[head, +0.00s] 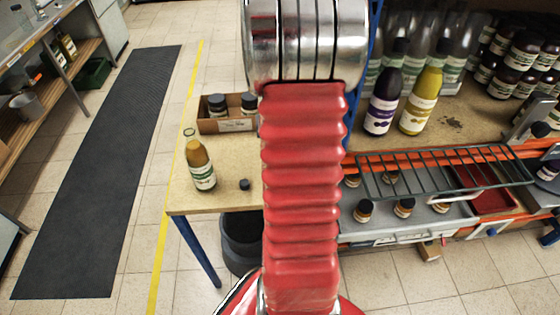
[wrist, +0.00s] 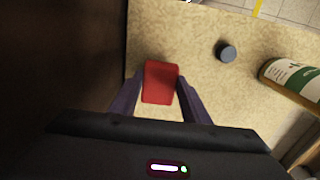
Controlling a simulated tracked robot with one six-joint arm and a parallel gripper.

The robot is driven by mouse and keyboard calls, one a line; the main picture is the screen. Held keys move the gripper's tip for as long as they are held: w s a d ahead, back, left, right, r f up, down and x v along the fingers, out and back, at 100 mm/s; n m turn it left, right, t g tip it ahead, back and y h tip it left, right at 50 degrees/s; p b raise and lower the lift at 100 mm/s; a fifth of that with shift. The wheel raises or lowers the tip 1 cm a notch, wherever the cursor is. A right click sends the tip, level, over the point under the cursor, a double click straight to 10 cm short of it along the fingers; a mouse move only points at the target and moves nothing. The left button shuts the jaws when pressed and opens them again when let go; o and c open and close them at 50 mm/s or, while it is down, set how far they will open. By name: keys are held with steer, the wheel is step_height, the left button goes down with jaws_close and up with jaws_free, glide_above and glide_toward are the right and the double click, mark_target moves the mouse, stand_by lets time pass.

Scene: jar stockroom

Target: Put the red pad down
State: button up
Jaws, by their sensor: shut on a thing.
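The red pad (wrist: 160,82) shows in the wrist view between the two dark fingers of my gripper (wrist: 158,92), which is shut on it. The pad is over the speckled tabletop (wrist: 205,100); I cannot tell whether it touches the surface. In the head view my own red-sleeved arm hides the gripper and the pad. The same small table (head: 226,158) stands left of my arm there.
On the table stand an amber bottle (head: 200,166), a small dark cap (head: 244,184) and a cardboard box (head: 227,125) with jars. The cap (wrist: 227,52) and bottle (wrist: 292,80) also show in the wrist view. A shelf with a wire rack (head: 440,172) is right.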

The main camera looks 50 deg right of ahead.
steer(key=shift+f, duration=1.55)
steer(key=o, duration=0.9)
steer(key=shift+f, duration=0.1)
steer(key=shift+o, duration=0.2)
step_height(320, 180, up, 12)
